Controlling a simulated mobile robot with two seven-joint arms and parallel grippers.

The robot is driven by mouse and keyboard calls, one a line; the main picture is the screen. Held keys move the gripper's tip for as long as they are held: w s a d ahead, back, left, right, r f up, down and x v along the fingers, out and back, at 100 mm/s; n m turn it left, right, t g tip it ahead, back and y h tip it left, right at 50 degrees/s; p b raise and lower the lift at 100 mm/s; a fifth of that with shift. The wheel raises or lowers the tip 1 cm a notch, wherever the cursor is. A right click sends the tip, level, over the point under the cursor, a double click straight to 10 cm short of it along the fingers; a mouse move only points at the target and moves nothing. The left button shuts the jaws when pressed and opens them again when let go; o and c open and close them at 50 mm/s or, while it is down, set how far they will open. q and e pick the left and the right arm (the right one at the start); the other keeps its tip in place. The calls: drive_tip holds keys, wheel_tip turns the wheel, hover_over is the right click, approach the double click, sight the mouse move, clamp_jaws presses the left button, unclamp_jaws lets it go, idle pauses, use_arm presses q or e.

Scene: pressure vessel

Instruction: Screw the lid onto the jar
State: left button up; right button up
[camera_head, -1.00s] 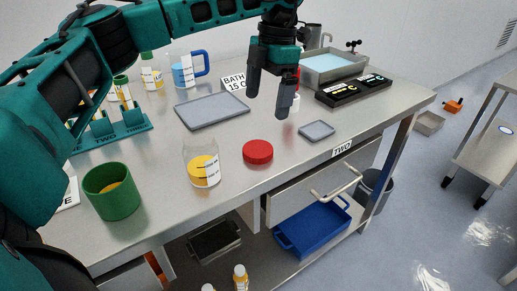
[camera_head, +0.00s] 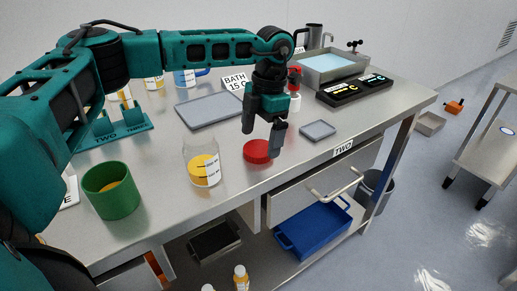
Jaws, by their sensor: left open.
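The glass jar (camera_head: 201,166) stands upright on the steel table, with yellow contents low inside, a white label and an open top. The red lid (camera_head: 256,151) lies flat on the table to the right of the jar, apart from it. My left gripper (camera_head: 262,137) is open and points down, with its fingers at the lid; one finger overlaps the lid's right edge in the picture. I cannot tell whether the fingers touch the lid. My right gripper is not in view.
A green cup (camera_head: 111,191) stands left of the jar. A grey tray (camera_head: 208,110) lies behind it, and a small grey plate (camera_head: 318,130) lies right of the lid. A black display unit (camera_head: 353,88) and a water bath (camera_head: 333,66) stand at the back right.

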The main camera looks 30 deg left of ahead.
sight(259, 147)
use_arm(q)
wheel_tip(259, 147, down, 2)
drive_tip(key=shift+s+a+f, duration=0.1)
drive_tip(key=shift+s+f, duration=0.05)
drive_tip(key=shift+f, duration=0.05)
drive_tip(key=shift+c, duration=0.3)
drive_tip(key=c, duration=0.9)
drive_tip(key=shift+o, duration=0.2)
drive_tip(key=shift+r, duration=0.15)
wheel_tip(259, 147, up, 20)
drive_tip(key=p, duration=0.1)
drive_tip(key=shift+p, duration=0.35)
